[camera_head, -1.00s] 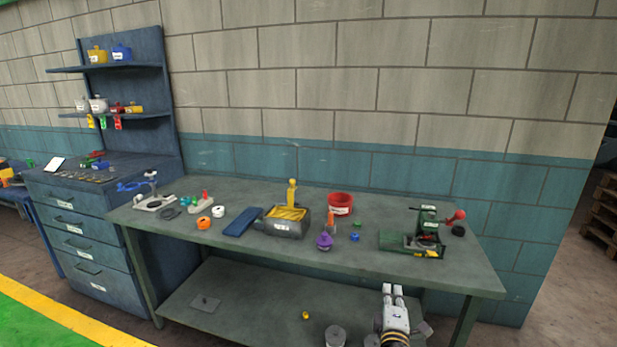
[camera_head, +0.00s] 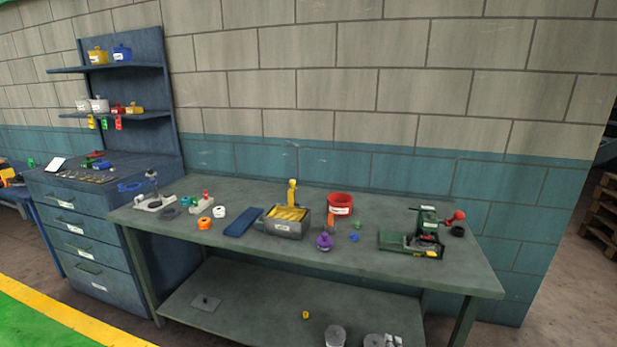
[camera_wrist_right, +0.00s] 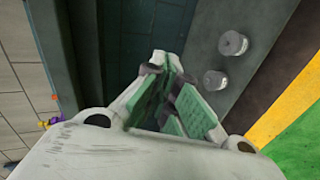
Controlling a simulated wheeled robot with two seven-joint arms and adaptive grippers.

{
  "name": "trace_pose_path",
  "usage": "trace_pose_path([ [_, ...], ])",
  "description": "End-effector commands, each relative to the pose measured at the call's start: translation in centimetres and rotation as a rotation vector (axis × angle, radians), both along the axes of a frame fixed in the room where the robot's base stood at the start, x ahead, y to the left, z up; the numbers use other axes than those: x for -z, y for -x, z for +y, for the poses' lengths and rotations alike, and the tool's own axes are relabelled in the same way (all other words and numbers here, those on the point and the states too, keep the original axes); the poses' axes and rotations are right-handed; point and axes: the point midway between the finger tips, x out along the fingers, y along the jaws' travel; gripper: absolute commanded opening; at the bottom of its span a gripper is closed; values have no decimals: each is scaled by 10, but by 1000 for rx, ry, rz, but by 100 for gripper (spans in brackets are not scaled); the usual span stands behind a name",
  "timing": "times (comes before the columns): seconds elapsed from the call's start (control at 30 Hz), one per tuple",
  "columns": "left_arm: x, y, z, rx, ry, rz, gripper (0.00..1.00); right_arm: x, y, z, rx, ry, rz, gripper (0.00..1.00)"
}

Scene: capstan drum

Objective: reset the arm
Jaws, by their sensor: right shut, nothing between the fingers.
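My right gripper (camera_head: 390,341) shows only by its pale tips at the bottom edge of the head view, in front of the bench's lower shelf. It is shut and empty. In the right wrist view the same gripper (camera_wrist_right: 165,85) fills the middle, its fingers with green pads and nothing held between them. The rest of my right arm is outside the head view. My left gripper is not in view. The grey-green workbench (camera_head: 330,265) stands ahead, its top above and beyond the right gripper.
On the bench are a green machine (camera_head: 408,243) with a red knob, a red tub (camera_head: 340,204), a grey bin (camera_head: 285,229) of yellow pieces and a purple knobbed part (camera_head: 324,241). Grey cylinders (camera_head: 335,336) sit below. A blue drawer cabinet (camera_head: 85,235) is left.

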Motion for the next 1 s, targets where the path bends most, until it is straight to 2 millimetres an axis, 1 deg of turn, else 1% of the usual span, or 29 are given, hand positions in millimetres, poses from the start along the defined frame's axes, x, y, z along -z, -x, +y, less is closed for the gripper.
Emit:
trace_pose_path([
  [0.03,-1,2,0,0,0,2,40,24,8,-4,10,-26,42,0],
  [0.07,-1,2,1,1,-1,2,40,37,12,-6,14,-42,63,0],
  [0.1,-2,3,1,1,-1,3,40,55,18,-9,22,-63,93,0],
  [0.17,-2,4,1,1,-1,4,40,80,28,-14,34,-98,134,0],
  [0.2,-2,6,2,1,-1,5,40,97,36,-16,45,-120,162,0],
  [0.27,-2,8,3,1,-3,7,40,121,48,-20,60,-156,203,0],
  [0.3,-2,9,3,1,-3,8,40,137,57,-23,72,-179,231,0],
  [0.37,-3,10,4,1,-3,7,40,161,72,-27,92,-214,271,0],
  [0.4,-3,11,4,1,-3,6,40,176,82,-29,106,-237,296,0],
  [0.47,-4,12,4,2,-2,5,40,199,98,-33,129,-273,334,0],
  [0.5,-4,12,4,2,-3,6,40,213,110,-35,144,-296,358,0],
  [0.57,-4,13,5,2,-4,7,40,234,128,-39,170,-331,395,0],
  [0.6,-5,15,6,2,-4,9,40,248,141,-41,189,-357,418,0],
  [0.67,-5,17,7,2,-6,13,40,267,160,-44,219,-392,452,0],
  [0.7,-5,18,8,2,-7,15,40,279,174,-46,239,-416,474,0],
  [0.77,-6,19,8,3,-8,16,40,297,194,-49,271,-450,507,0],
  [0.8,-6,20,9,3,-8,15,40,308,209,-50,293,-473,526,0],
  [0.87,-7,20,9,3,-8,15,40,325,232,-53,329,-508,558,0],
  [0.9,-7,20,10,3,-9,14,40,335,247,-54,354,-532,577,0],
  [0.97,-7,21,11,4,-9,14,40,350,271,-56,393,-564,605,0],
  [1.0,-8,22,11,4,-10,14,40,359,286,-57,419,-587,622,0],
])
